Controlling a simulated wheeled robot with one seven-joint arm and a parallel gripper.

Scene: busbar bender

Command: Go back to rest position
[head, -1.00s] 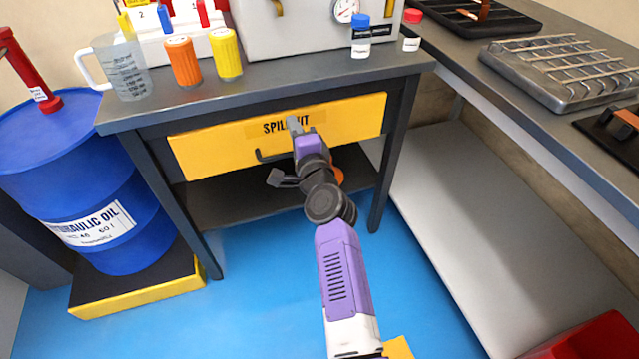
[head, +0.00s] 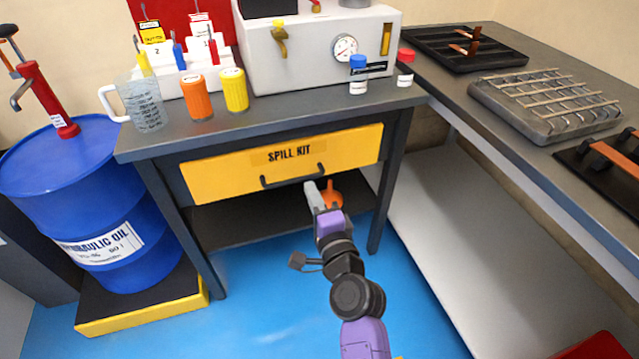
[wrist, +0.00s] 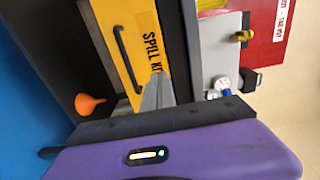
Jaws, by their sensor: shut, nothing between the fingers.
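My gripper (head: 313,190) is in front of the bench, below the yellow drawer's dark handle. Its fingers are together with nothing between them, and in the wrist view the gripper (wrist: 158,92) also looks empty. The yellow spill kit drawer (head: 225,172) looks shut under the bench top. Its handle (head: 293,177) is clear of the fingers in the head view. The drawer (wrist: 134,28) and its handle (wrist: 125,45) also show in the wrist view, turned sideways.
An orange funnel (head: 332,194) sits on the lower shelf behind my gripper. A blue oil drum (head: 85,190) stands left on a yellow-edged platform. A measuring jug (head: 146,105) and bottles stand on the bench top. A grey side bench (head: 455,85) runs along the right. Blue floor is clear in front.

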